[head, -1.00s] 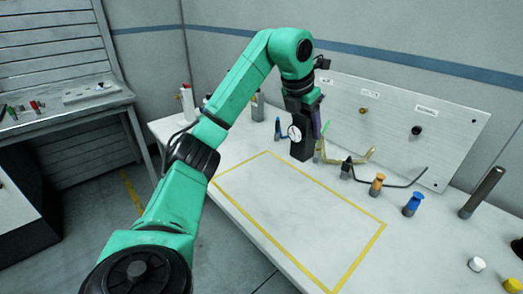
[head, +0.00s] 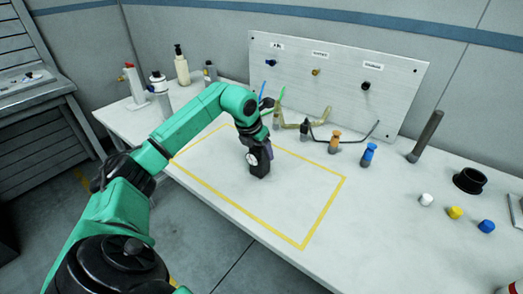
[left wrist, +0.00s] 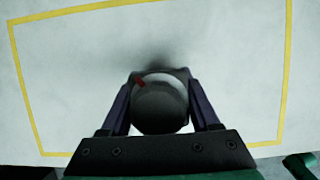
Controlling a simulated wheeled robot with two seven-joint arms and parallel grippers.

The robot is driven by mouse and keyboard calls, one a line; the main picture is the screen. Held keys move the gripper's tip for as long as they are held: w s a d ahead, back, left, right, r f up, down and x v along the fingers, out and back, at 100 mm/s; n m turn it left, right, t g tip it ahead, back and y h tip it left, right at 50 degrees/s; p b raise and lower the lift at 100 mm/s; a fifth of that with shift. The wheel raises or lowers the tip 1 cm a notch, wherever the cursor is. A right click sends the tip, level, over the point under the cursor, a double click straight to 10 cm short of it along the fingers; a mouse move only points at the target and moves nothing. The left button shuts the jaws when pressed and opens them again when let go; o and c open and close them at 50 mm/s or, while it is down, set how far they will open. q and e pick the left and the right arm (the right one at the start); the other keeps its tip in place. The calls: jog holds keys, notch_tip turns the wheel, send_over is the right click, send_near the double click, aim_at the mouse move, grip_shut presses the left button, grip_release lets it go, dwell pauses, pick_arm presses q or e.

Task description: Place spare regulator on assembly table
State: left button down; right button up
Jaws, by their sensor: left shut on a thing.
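The spare regulator (head: 258,164), a dark block with a white round gauge, is held upright over the yellow-outlined area of the assembly table (head: 295,200). My left gripper (head: 262,146) comes down from above and is shut on it. In the left wrist view the regulator (left wrist: 160,108) shows from above as a round dark body between the two fingers of the left gripper (left wrist: 160,100), inside the yellow outline. I cannot tell whether its base touches the table. My right gripper is not in view.
A grey panel (head: 310,95) with labelled ports stands at the back. Bent hoses, an orange fitting (head: 334,143) and a blue fitting (head: 368,154) lie before it. Bottles (head: 181,65) stand at the back left. Around the regulator the outlined area is bare.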

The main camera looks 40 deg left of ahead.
pick_arm(q)
jog(key=shift+c, duration=2.4)
grip_release()
jog(key=o, duration=0.4)
jog(key=shift+c, duration=0.2)
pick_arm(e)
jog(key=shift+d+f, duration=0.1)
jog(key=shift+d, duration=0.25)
pick_arm(q)
jog(key=shift+r, duration=0.2)
jog(key=v, duration=1.2)
jog(key=shift+s+d, duration=0.1)
jog(key=shift+f, duration=0.1)
